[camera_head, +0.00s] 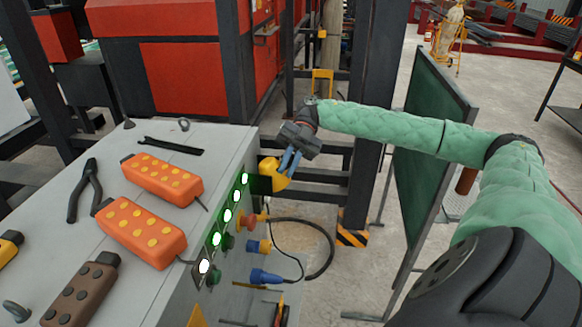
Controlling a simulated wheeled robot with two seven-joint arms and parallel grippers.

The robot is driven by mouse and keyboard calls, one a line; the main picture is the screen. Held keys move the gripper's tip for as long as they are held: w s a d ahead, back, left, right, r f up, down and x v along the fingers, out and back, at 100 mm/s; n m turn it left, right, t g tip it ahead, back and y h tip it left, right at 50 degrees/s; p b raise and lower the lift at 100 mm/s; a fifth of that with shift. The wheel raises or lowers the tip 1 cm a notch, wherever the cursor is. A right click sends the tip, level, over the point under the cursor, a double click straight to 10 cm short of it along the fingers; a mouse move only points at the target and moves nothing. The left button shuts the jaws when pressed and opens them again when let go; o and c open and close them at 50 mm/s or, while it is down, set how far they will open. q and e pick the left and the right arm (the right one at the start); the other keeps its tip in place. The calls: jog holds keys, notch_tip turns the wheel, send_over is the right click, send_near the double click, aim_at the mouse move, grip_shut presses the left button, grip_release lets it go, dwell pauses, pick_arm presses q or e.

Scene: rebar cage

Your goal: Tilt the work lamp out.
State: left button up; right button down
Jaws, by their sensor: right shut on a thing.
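A yellow piece (276,178), which looks like the work lamp, juts from the upper side face of the grey cabinet (225,150). My right gripper (290,165) reaches in from the right, its blue fingers shut on this yellow piece. The fingers and the cabinet edge hide part of it, so its exact tilt is hard to tell. My left gripper is out of view.
The cabinet face has lit green buttons (227,215), a red knob (248,222) and blue plugs (262,276) with a hanging black cable (332,250). Orange pendants (143,231) and pliers (84,188) lie on top. A green panel (432,140) stands at right.

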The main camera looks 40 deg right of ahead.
jog(key=r+m+p, duration=0.1)
jog(key=w+a+r+m+g+h+p, duration=0.1)
jog(key=m+p, duration=0.1)
jog(key=shift+w+g, duration=0.15)
jog(key=shift+g, duration=0.15)
pick_arm(q)
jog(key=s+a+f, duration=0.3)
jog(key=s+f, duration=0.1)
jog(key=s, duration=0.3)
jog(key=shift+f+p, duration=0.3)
jog(key=shift+p, duration=0.15)
pick_arm(e)
jog(key=shift+w+a+m+h, duration=0.15)
jog(key=shift+w+m+h, duration=0.05)
jog(key=shift+m+h, duration=0.2)
jog(key=shift+f, duration=0.1)
jog(key=c, duration=1.5)
grip_release()
jog(key=shift+g, duration=0.3)
